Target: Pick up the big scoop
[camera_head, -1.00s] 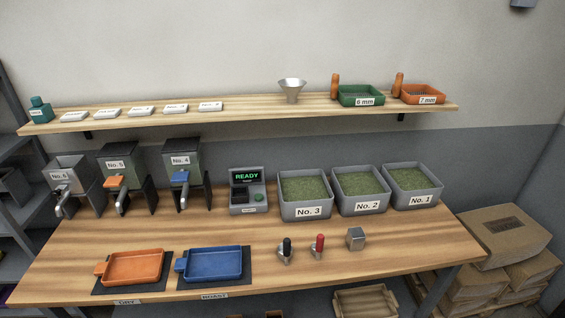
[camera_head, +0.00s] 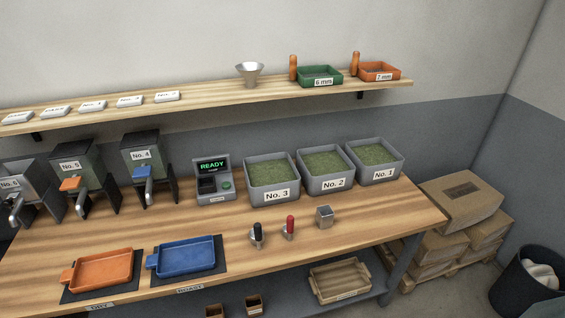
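Two small metal scoops stand on the wooden table in front of the grey bins. One has a black handle (camera_head: 257,234) and the other, just right of it, has a red handle (camera_head: 290,227). Both handles point up. I cannot tell from their size which scoop is the big one. Neither of my grippers is in view.
A metal cube (camera_head: 324,217) stands right of the scoops. Behind are bins No. 3 (camera_head: 281,196), No. 2 (camera_head: 332,184) and No. 1 (camera_head: 383,174). A blue tray (camera_head: 186,269) and an orange tray (camera_head: 76,286) lie left. The table's right front is clear.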

